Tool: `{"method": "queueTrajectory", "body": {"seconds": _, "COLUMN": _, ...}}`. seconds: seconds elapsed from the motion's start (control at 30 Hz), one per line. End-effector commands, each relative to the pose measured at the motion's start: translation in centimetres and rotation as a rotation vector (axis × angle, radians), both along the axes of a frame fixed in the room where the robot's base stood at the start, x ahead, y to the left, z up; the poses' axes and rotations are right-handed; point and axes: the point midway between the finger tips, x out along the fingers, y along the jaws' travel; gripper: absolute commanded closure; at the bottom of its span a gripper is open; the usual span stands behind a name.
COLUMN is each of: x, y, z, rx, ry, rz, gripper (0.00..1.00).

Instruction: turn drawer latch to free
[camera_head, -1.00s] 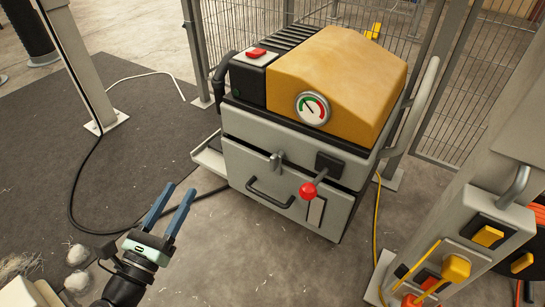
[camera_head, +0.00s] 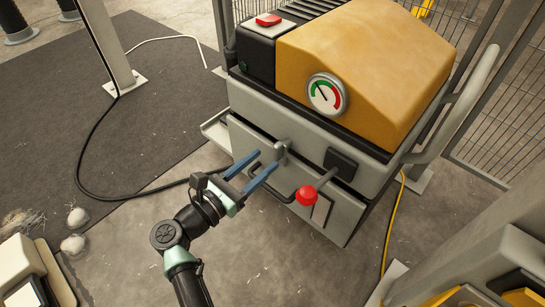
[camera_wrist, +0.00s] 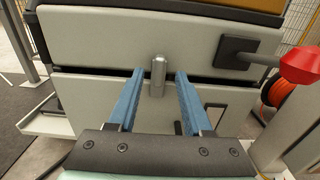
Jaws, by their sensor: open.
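The drawer latch (camera_head: 282,150) is a small grey metal piece at the seam above the drawer front (camera_head: 243,140) of the machine. In the wrist view the latch (camera_wrist: 157,76) stands upright across the dark seam. My gripper (camera_head: 265,165) is open in front of the drawer, with its two blue fingers pointing at the latch. In the wrist view my gripper (camera_wrist: 158,75) has the latch between the lines of its fingers, with a gap on each side. I cannot tell whether the fingertips reach past the latch. The drawer looks shut, and its dark handle is partly hidden by my gripper.
A red-knobbed lever (camera_head: 307,195) sticks out right of the latch; its knob also shows in the wrist view (camera_wrist: 300,66). The yellow-topped machine (camera_head: 360,60) has a gauge (camera_head: 326,94). A yellow cable (camera_head: 392,225) hangs at right. White fluff (camera_head: 77,217) lies on the floor at left.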

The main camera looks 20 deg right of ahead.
Motion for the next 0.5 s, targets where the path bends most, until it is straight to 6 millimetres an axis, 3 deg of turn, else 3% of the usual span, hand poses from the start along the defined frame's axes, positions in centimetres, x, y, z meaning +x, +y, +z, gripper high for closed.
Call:
{"method": "queueTrajectory", "body": {"seconds": 0.2, "x": 1.8, "y": -2.8, "z": -0.2, "rx": 0.0, "ry": -0.001, "rz": -0.002, "gripper": 0.5}}
{"method": "queueTrajectory", "body": {"seconds": 0.5, "x": 2.4, "y": -3.6, "z": 0.1, "rx": -0.001, "ry": 0.001, "rz": 0.001, "gripper": 0.5}}
